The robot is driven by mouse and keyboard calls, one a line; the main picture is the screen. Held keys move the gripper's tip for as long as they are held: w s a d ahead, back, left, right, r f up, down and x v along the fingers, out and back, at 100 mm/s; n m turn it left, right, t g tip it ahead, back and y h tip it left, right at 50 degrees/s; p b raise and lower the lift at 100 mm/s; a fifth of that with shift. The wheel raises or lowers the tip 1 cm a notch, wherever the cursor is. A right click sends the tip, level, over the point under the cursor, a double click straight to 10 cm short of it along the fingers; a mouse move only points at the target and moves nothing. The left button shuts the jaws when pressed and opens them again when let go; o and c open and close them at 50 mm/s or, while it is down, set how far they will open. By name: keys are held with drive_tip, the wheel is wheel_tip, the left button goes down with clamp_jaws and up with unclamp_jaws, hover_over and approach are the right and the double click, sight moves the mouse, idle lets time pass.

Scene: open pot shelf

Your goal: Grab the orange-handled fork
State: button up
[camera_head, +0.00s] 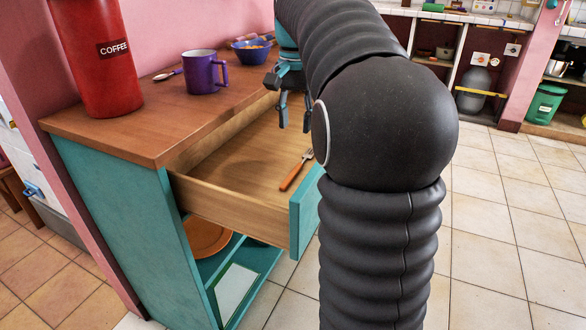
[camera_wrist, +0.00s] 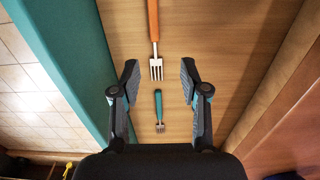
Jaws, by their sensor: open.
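The orange-handled fork (camera_head: 296,170) lies in the open drawer (camera_head: 225,202), close to the drawer's front panel. In the wrist view the orange-handled fork (camera_wrist: 154,40) is at the top, with its metal tines pointing down toward the gap between my fingers. A smaller teal-handled fork (camera_wrist: 159,110) lies below it on the drawer floor, between my fingers in the picture. My gripper (camera_head: 294,128) is above the drawer, fingers pointing down. In the wrist view my gripper (camera_wrist: 159,78) is open and empty, its fingertips on either side of the orange fork's tines. The teal fork is hidden in the head view.
The teal drawer front (camera_head: 304,214) and the wooden side walls bound the space. On the cabinet top (camera_head: 140,128) stand a red coffee canister (camera_head: 96,60), a purple mug (camera_head: 203,74), a blue bowl (camera_head: 251,52) and a spoon (camera_head: 168,75). An orange plate (camera_head: 210,240) is on the shelf below.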

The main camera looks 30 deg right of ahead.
hover_over(300, 163)
drive_tip(key=a, duration=0.1)
wheel_tip(300, 163, down, 5)
drive_tip(key=shift+f+b, duration=0.1)
drive_tip(key=shift+b, duration=0.2)
drive_tip(key=f, duration=0.2)
drive_tip(key=d+f, duration=0.1)
drive_tip(key=f, duration=0.1)
drive_tip(key=shift+f+b, duration=0.3)
drive_tip(key=shift+f, duration=0.2)
clamp_jaws()
